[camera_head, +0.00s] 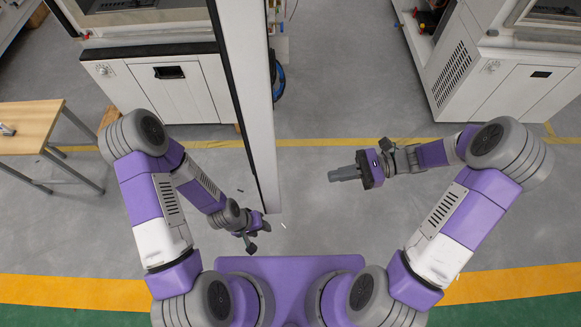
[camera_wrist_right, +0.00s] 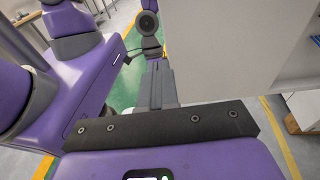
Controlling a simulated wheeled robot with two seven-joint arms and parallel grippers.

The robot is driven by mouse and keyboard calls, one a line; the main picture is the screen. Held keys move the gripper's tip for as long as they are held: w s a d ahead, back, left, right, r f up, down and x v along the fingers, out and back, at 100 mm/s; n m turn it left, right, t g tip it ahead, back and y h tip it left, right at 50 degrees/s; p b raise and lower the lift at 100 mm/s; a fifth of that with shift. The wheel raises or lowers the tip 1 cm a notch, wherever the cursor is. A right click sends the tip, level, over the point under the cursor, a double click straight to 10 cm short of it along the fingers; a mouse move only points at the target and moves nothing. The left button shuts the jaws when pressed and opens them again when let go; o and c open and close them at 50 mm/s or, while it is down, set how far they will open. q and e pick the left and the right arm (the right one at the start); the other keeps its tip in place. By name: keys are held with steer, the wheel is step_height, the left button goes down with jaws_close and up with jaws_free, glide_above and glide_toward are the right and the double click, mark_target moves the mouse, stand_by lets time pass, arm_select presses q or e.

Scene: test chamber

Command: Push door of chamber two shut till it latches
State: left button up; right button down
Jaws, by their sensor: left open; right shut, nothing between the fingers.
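A white chamber door (camera_head: 250,90) stands wide open in the head view, seen nearly edge-on, swung out from the chamber (camera_head: 150,60) at upper left. No number is readable on it. The door's pale flat face (camera_wrist_right: 235,45) fills the upper right of the right wrist view. My left gripper (camera_head: 258,232) is open beside the near end of the door; whether it touches is unclear. My right gripper (camera_head: 343,174) is shut and empty, to the right of the door with clear floor between. Its closed fingers show in the right wrist view (camera_wrist_right: 161,85).
Another white cabinet (camera_head: 510,75) stands at upper right. A wooden table (camera_head: 28,125) is at the left. A blue coiled hose (camera_head: 279,82) lies behind the door. Grey floor is free between the door and the right cabinet.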

step_height(320, 180, up, 4)
steer(key=w+y, duration=0.1)
steer(key=y, duration=0.1)
steer(key=s+a+b, duration=0.1)
steer(key=a, duration=1.1)
steer(key=shift+s+a+m+t, duration=0.15)
steer(key=shift+a+m+t, duration=0.15)
steer(key=shift+t, duration=0.1)
steer(key=shift+a, duration=0.1)
